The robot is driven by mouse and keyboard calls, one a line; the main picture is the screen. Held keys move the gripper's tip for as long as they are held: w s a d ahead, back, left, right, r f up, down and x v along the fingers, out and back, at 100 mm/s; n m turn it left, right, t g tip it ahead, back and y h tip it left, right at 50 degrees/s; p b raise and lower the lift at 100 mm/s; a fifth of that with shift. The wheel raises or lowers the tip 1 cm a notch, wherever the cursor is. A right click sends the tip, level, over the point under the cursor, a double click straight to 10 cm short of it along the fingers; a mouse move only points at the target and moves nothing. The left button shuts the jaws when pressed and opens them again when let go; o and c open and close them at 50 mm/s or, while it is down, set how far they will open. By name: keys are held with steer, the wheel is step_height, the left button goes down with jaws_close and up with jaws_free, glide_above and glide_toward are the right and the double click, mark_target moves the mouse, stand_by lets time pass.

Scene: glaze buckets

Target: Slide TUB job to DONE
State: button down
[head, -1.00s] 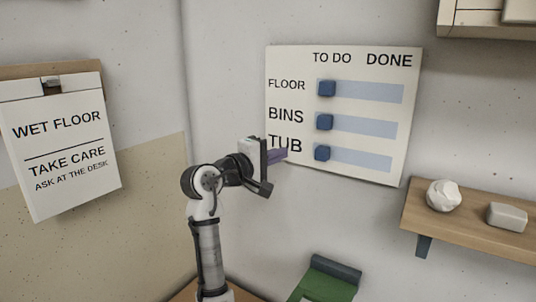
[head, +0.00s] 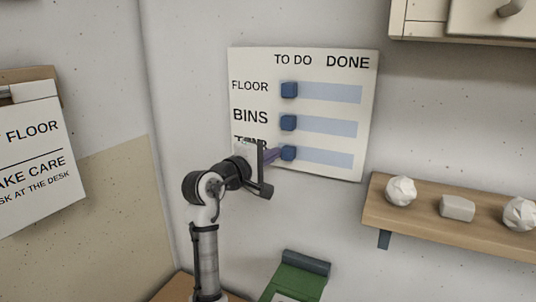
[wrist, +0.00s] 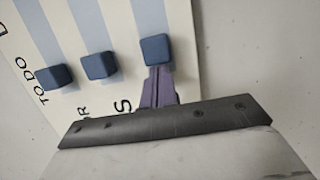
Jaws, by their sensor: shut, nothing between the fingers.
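The white board (head: 372,110) on the wall has rows FLOOR, BINS and TUB, with TO DO and DONE headings. The TUB slider (head: 288,153) is a dark blue block at the TO DO end of its pale blue track (head: 330,158). My gripper (head: 275,155) is shut and empty, its purple fingers at the left side of the TUB slider. In the wrist view the fingertips (wrist: 158,72) meet the lower edge of the TUB slider (wrist: 156,49); I cannot tell whether they touch. My arm partly hides the TUB label.
The FLOOR slider (head: 289,90) and BINS slider (head: 288,123) also sit at the TO DO end. A wooden shelf (head: 430,226) with pale lumps is at right. A green object (head: 292,280) is below. The TUB track right of its slider is clear.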

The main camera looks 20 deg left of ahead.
steer(key=d, duration=0.4)
steer(key=s+d+p, duration=0.1)
steer(key=d, duration=0.3)
steer(key=s+d+p, duration=0.1)
steer(key=d, duration=0.3)
steer(key=shift+s, duration=0.2)
steer(key=b+v, duration=0.3)
steer(key=v, duration=1.1)
steer(key=shift+w+a, duration=0.1)
